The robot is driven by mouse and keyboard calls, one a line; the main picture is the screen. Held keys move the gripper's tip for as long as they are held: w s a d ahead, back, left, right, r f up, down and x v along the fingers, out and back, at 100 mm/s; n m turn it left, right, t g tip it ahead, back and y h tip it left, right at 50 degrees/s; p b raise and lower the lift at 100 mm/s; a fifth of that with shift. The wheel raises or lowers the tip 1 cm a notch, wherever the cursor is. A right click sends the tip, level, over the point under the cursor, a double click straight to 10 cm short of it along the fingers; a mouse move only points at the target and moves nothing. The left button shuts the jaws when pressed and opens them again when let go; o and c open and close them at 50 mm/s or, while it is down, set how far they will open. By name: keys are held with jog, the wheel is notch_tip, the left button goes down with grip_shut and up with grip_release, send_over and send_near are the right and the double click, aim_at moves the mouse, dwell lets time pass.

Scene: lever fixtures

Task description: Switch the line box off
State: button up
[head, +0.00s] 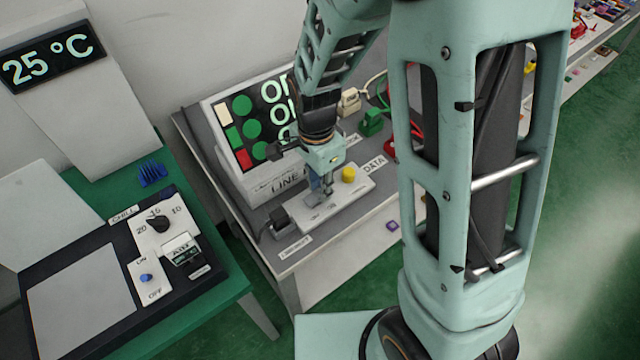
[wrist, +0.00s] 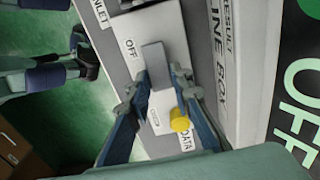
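The line box (head: 232,180) is a pale box on a grey table, with a dark screen (head: 250,118) of green discs and lettering. In the wrist view its screen (wrist: 297,105) shows OFF. A white switch plate (wrist: 185,68) in front carries a grey lever (wrist: 153,57), which stands beside the OFF label; the other label is lower down, near a yellow knob (wrist: 180,122). My gripper (wrist: 160,80) is down at the plate, its fingers apart on either side of the lever, with a narrow gap seeming to show on the right. In the head view my gripper (head: 326,190) hides most of the lever.
The yellow knob (head: 348,174) stands close to my gripper. A black plug (head: 282,220) is at the plate's left end, and green (head: 372,123) and cream (head: 350,100) connectors are behind. A green table (head: 215,290) with a chill panel (head: 160,222) stands at left.

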aim_at(318, 193)
jog(key=o, duration=0.5)
jog(key=shift+c, duration=0.2)
notch_tip(318, 193, up, 12)
jog(key=shift+s+a, duration=0.15)
jog(key=shift+a, duration=0.05)
dwell(0.3)
